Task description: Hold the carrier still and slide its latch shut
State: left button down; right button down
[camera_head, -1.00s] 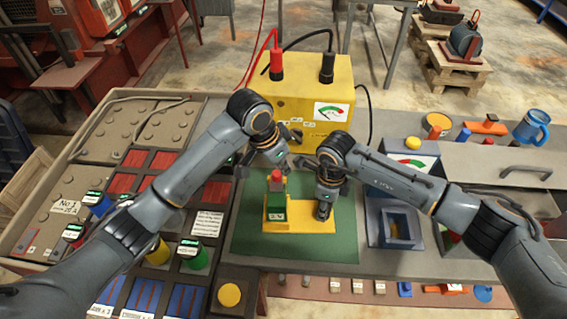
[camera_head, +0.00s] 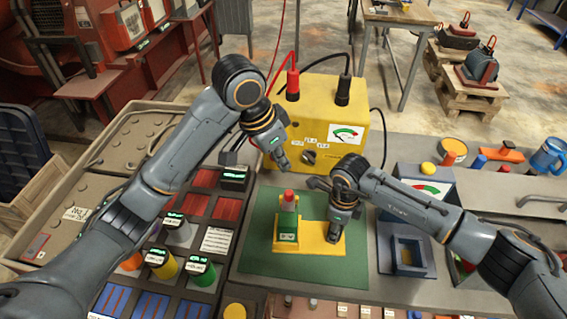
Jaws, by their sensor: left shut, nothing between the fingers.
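The carrier (camera_head: 313,247) is a flat yellow piece on a green mat (camera_head: 262,262). An upright green block with a red top (camera_head: 288,198) stands at its left end. I cannot make out which part is the latch or its position. My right gripper (camera_head: 333,234) points down onto the carrier's right end and hides part of it; its fingers are too small to tell whether they grip. My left gripper (camera_head: 284,168) is shut and empty, above and behind the red top, in front of the yellow meter box, apart from the carrier.
The yellow meter box (camera_head: 314,112) with red and black plugs stands behind the mat. A blue square socket box (camera_head: 408,257) is to the right. Trays of coloured parts (camera_head: 200,210) fill the left. The mat's front strip is clear.

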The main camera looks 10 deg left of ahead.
jog(key=c, duration=0.8)
grip_release()
jog(key=shift+c, duration=0.2)
